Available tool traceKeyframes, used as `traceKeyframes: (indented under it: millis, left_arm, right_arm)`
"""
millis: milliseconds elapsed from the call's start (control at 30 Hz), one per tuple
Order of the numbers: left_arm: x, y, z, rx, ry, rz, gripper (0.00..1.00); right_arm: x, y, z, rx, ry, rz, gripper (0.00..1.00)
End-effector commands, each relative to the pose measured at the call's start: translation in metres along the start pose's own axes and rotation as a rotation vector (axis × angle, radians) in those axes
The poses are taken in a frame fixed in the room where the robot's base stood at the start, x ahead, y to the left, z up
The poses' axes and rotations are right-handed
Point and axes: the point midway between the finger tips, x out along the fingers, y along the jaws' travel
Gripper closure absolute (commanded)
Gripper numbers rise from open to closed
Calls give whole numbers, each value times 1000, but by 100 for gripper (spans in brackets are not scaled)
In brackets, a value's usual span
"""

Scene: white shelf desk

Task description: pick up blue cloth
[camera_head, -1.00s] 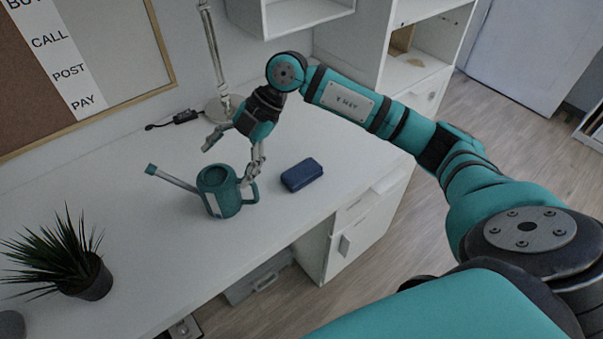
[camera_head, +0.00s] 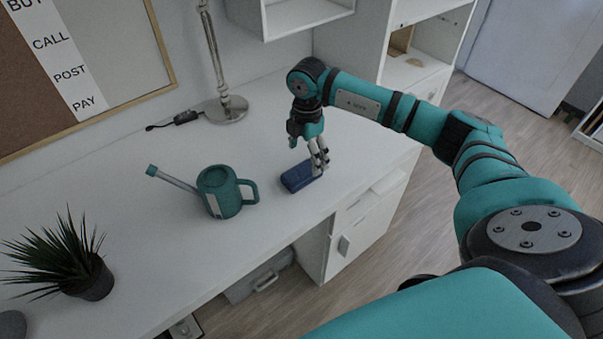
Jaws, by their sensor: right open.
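The blue cloth (camera_head: 296,178) is a small dark blue folded block lying on the white desk, near its front edge. My right gripper (camera_head: 307,160) points down just above the cloth, at its far right side. Its jaws are open, with one finger beside the cloth's right end. I cannot tell whether the fingers touch the cloth. The gripper hides part of the cloth's far edge. My left gripper is not in view.
A teal watering can (camera_head: 219,192) stands left of the cloth on the desk (camera_head: 150,260). A lamp base (camera_head: 226,109) is behind it, and a potted plant (camera_head: 88,278) is at the left. A drawer unit (camera_head: 352,235) is under the desk's right end.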

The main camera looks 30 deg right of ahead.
Motion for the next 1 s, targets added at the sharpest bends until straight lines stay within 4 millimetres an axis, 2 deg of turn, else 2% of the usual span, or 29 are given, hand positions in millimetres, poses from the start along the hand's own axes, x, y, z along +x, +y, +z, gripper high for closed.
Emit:
traceKeyframes:
  millis: [167,400,500,767,1000]
  left_arm:
    - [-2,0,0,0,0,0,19]
    - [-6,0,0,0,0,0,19]
    - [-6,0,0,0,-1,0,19]
    - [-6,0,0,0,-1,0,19]
    - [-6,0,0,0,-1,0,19]
  right_arm:
    - [11,0,-1,-1,1,-1,13]
    - [46,-1,-4,-1,2,-4,13]
    - [55,-1,-4,-2,1,-2,13]
    - [58,-1,-3,-2,1,0,13]
    - [58,-1,-4,-2,1,0,42]
